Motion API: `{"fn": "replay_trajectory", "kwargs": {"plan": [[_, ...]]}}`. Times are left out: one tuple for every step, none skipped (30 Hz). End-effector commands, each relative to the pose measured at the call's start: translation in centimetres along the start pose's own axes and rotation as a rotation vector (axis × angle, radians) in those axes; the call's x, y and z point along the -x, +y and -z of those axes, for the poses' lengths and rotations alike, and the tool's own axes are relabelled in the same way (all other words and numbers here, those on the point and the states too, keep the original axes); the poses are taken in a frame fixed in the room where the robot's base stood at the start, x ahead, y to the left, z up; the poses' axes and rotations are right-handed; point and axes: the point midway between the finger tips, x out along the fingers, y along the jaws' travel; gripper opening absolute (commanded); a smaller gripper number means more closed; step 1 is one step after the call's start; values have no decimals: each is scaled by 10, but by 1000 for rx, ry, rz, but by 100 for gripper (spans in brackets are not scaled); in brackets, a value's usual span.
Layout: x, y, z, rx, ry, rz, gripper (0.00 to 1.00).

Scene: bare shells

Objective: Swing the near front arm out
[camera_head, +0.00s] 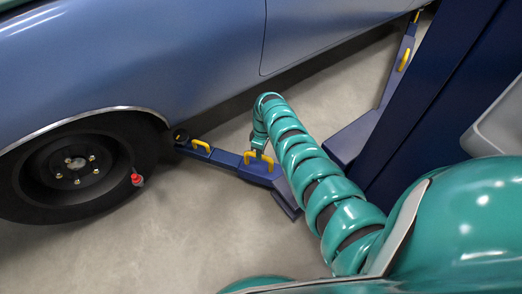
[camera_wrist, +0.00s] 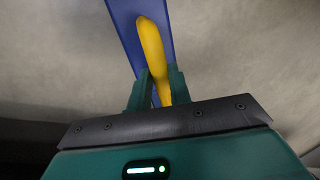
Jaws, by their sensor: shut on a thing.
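The near front arm (camera_head: 228,160) is a low blue lift arm. It reaches left from the foot of the lift column, and its dark pad end (camera_head: 180,136) is beside the car's wheel, at the sill. It carries two yellow handles. My gripper (camera_head: 260,153) is shut on the handle nearer the column (camera_head: 248,156). In the wrist view my green fingers (camera_wrist: 160,80) stand on either side of the yellow handle (camera_wrist: 151,45), with the blue arm (camera_wrist: 125,25) behind it. My fingers hide part of the handle.
The blue car (camera_head: 180,60) fills the upper left, with its dark wheel (camera_head: 75,165) below. A small red object (camera_head: 137,179) is at the tyre. The dark blue column (camera_head: 440,90) and a second lift arm (camera_head: 395,75) are right. Bare floor (camera_head: 190,225) lies in front.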

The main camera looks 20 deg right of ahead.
Motion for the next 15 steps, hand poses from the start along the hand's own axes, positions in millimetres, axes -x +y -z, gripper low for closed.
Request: {"fn": "replay_trajectory", "kwargs": {"plan": [[0,-3,0,5,-3,4,0],[0,-4,0,9,-3,4,0],[0,-5,0,14,-5,4,0],[0,-5,0,17,-5,4,0],[0,-6,0,20,-6,4,0],[0,-7,0,25,-7,4,0],[0,-8,0,28,-8,4,0],[0,-8,0,32,-9,4,0],[0,-9,0,37,-9,4,0],[0,-10,0,41,-10,4,0],[0,-11,0,45,-11,4,0],[0,-12,0,52,-12,4,0],[-1,-13,0,56,-13,4,0],[-1,-14,0,62,-14,5,0],[-1,-16,0,69,-15,5,0]]}}
